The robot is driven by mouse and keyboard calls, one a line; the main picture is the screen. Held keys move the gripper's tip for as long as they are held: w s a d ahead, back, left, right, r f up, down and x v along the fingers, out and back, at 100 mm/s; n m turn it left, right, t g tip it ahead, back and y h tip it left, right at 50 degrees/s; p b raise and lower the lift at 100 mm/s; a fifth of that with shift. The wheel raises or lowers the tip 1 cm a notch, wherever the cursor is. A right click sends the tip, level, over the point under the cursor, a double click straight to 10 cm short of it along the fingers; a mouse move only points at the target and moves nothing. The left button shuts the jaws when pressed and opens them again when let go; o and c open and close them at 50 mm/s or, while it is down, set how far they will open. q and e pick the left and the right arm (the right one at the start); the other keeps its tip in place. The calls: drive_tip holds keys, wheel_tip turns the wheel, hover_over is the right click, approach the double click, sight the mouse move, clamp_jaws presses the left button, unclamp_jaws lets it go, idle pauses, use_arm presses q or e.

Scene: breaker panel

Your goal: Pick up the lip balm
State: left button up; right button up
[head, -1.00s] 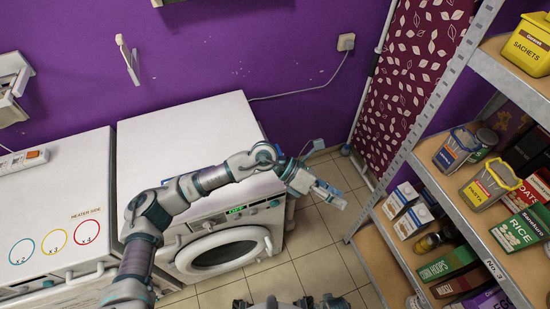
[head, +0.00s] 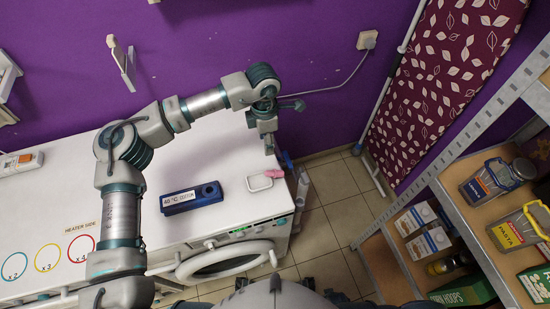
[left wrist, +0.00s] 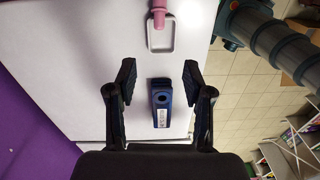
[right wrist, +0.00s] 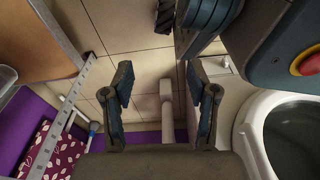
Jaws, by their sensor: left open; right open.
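The cylinder also shows at the top of the left wrist view (left wrist: 159,13), over one end of the tray (left wrist: 161,38). I cannot read any label on it. My left gripper (head: 269,146) is open and empty, pointing down above the machine top, close to the cylinder in the head view. My right gripper (right wrist: 160,72) is open and empty over the tiled floor.
A blue holder (head: 192,197) marked "COTTON" lies on the machine top; it shows between and below the left fingers (left wrist: 162,100). A shelf rack (head: 470,150) with groceries stands right. The ironing board (head: 440,80) leans at the wall. Tiled floor between is clear.

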use_arm(q)
drive_tip(key=f, duration=0.1)
hover_over(267, 172)
drive_tip(key=f, duration=1)
drive_tip(key=shift+w+d, duration=0.15)
drive_tip(key=shift+w, duration=0.2)
drive_tip(key=shift+s+f+p, duration=0.15)
drive_tip(key=shift+f+p, duration=0.15)
drive_tip(key=shift+f, duration=0.3)
wheel_tip(267, 172, down, 5)
drive_tip(key=shift+s+r, duration=0.1)
drive_tip(key=shift+s, duration=0.05)
drive_tip(key=c, duration=0.9)
use_arm(e)
drive_tip(key=shift+s+d+f, duration=0.25)
drive_tip(key=shift+s+f, duration=0.4)
drive_tip(key=shift+s, duration=0.25)
